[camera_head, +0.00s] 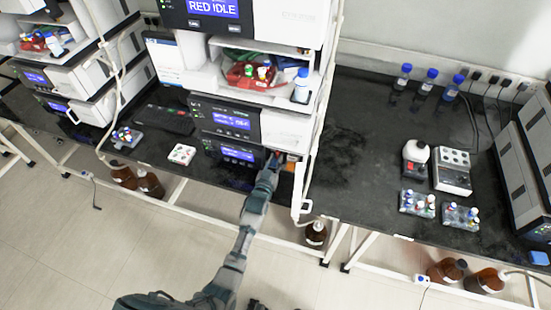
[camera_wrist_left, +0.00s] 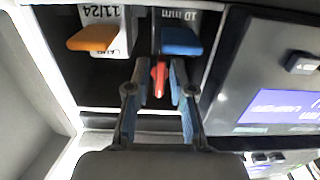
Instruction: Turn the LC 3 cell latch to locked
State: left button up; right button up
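My left gripper (camera_head: 273,160) reaches to the open compartment at the lower right of the middle instrument stack. In the left wrist view its two fingers (camera_wrist_left: 159,75) are apart, one on each side of a small red lever (camera_wrist_left: 159,79). I cannot tell whether either finger touches the lever. No readable label shows which part is LC 3. The gripper hides most of the compartment in the head view. My right gripper is not in view.
The instrument display (camera_head: 238,152) is lit beside the compartment. A white post (camera_head: 306,170) stands close on its right. Blue-capped bottles (camera_head: 424,86) and vial racks (camera_head: 417,203) stand on the right bench. Brown bottles (camera_head: 149,183) stand below the left bench.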

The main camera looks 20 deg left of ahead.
pick_arm(q)
jog(key=shift+w+r, duration=0.15)
jog(key=shift+r, duration=0.1)
jog(key=shift+r, duration=0.1)
jog(key=s, duration=1.2)
jog(key=shift+a, duration=0.25)
